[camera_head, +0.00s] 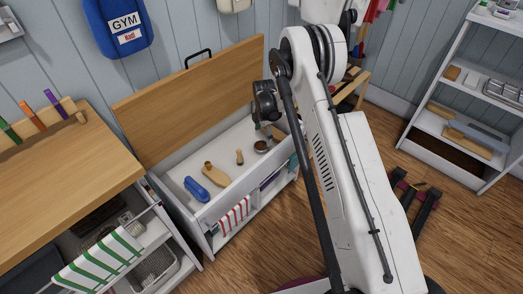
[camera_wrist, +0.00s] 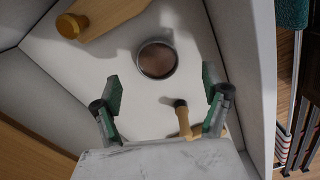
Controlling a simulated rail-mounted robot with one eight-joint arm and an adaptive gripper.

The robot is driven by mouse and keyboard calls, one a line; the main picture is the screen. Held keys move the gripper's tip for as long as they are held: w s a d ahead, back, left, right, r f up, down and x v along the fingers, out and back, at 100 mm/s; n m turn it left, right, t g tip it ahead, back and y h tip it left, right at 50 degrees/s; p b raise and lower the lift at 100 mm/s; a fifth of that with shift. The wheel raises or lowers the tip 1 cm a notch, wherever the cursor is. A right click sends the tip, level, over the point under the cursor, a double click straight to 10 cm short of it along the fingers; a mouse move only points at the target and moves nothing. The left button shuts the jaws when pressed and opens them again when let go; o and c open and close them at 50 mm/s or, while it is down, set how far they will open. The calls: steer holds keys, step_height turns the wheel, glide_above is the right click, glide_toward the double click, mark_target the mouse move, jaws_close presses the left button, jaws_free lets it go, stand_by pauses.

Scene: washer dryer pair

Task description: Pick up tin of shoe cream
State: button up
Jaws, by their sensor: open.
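The tin of shoe cream (camera_wrist: 157,60) is round, with a brown face and a pale metallic rim. It lies on the white floor of the open bench box, and in the head view the tin (camera_head: 261,148) is near the box's right end. My gripper (camera_wrist: 161,92) is open and empty, its two green-padded fingers spread wide. In the wrist view the tin is just beyond the fingertips, roughly centred between them and apart from both. In the head view my gripper (camera_head: 268,122) is above the tin, partly hidden by my arm.
A small wooden-handled dauber (camera_wrist: 183,118) lies near the right finger. A wooden piece with a yellow knob (camera_wrist: 72,25) is at upper left. The box also holds a blue brush (camera_head: 196,189) and a wooden brush (camera_head: 215,174). The raised lid (camera_head: 190,105) stands behind; box walls surround the gripper.

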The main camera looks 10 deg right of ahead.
mark_target(262, 147)
steer(key=shift+w+a+f+b, duration=0.15)
steer(key=shift+f+b, duration=0.6)
steer(key=shift+f, duration=1)
steer(key=shift+w+a+f+b, duration=0.1)
steer(key=shift+a+f+b, duration=0.15)
steer(key=shift+f+b, duration=1)
steer(key=shift+f+p, duration=0.45)
steer(key=shift+p, duration=0.1)
steer(key=c, duration=1.3)
